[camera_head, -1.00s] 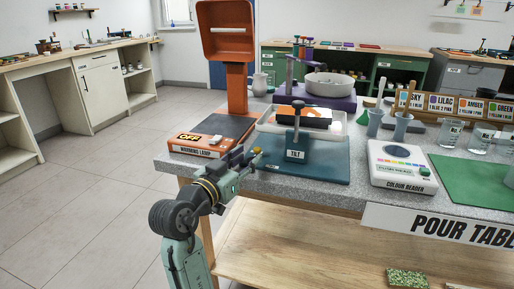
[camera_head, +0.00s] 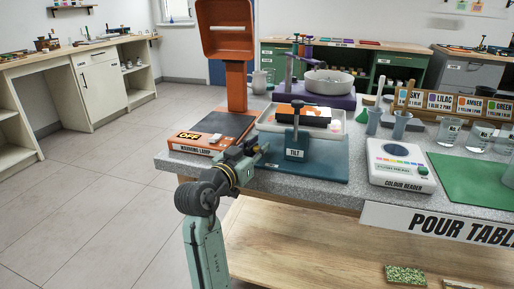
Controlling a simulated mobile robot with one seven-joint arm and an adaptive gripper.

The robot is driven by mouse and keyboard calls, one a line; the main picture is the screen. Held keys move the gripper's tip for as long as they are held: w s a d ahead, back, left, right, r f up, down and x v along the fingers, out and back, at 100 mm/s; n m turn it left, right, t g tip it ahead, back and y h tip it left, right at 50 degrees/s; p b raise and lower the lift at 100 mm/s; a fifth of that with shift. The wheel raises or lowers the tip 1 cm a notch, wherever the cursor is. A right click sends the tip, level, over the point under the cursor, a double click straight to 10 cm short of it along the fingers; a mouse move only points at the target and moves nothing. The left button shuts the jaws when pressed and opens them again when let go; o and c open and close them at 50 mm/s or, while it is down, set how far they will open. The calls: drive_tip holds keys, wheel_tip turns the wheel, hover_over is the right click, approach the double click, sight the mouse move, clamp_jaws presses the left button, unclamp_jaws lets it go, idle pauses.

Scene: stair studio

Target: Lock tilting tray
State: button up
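The tilting tray (camera_head: 268,124) is a white tray holding a black and orange block (camera_head: 308,114). It sits on a dark blue base (camera_head: 325,165) at the left part of the pour table. In front of it stands a blue post labelled TILT (camera_head: 295,141) with a dark handle on top. My gripper (camera_head: 262,148) is at the table's front edge, just left of the TILT post and over or beside the base's left side. Its fingers are small and dark here, so I cannot tell whether they are open or shut. No held thing is visible.
The orange warming lamp (camera_head: 237,88), showing OFF, stands just left of the tray. A colour reader (camera_head: 399,168) and a green mat (camera_head: 470,178) are to the right. Cups and glasses (camera_head: 480,136) stand behind them. A purple stand with a white bowl (camera_head: 329,83) is behind.

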clamp_jaws()
drive_tip(key=shift+a+n+t+y+p, duration=0.1)
drive_tip(key=shift+n+t+y+p, duration=0.45)
drive_tip(key=shift+n+y, duration=0.4)
drive_tip(key=shift+w+a+n+t+y, duration=0.15)
drive_tip(key=shift+n+t+y, duration=0.1)
drive_tip(key=shift+y, duration=0.3)
drive_tip(key=shift+s+a+n+t+y, duration=0.1)
drive_tip(key=shift+n+y, duration=0.1)
drive_tip(key=shift+y, duration=0.3)
drive_tip(key=shift+w, duration=0.1)
drive_tip(key=shift+o, duration=2.2)
unclamp_jaws()
